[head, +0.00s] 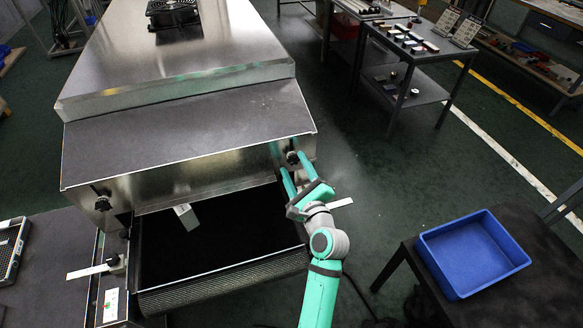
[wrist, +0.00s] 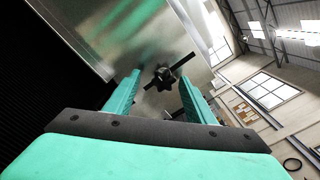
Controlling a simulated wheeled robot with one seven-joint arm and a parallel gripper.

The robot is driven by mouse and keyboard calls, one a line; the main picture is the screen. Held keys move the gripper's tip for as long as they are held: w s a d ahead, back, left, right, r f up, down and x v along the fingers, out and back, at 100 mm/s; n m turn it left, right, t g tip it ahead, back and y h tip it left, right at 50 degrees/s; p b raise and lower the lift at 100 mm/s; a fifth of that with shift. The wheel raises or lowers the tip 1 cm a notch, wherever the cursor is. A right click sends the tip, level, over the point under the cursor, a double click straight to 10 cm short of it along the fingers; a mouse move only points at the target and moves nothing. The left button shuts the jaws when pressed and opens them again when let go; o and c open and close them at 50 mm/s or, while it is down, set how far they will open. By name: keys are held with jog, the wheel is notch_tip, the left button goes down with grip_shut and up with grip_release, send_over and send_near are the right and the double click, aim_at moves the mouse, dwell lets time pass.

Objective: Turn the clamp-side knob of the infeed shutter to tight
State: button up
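The infeed shutter (head: 190,180) is the bright metal panel across the dryer's mouth. A black knob (head: 292,157) sits at its right end, and another black knob (head: 102,203) at its left end. No visible label tells which is the clamp-side one. My gripper (head: 287,160) is open at the right knob. In the wrist view the star-shaped knob (wrist: 162,76) appears between the open fingertips (wrist: 158,82), with a gap on both sides. A dark slanting slot or bar (wrist: 183,61) runs behind it. Whether the fingertips reach knob depth is unclear.
The dark belt (head: 220,235) runs below the shutter, with a small pale block (head: 186,215) hanging at the opening. A pale lever (head: 92,270) is at the left rail. A blue bin (head: 473,255) stands on a table at right.

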jog(key=shift+d+r, duration=0.1)
jog(key=shift+d, duration=0.05)
jog(key=shift+s+d, duration=0.1)
jog(key=v, duration=1)
jog(key=shift+s, duration=0.3)
jog(key=shift+d, duration=0.1)
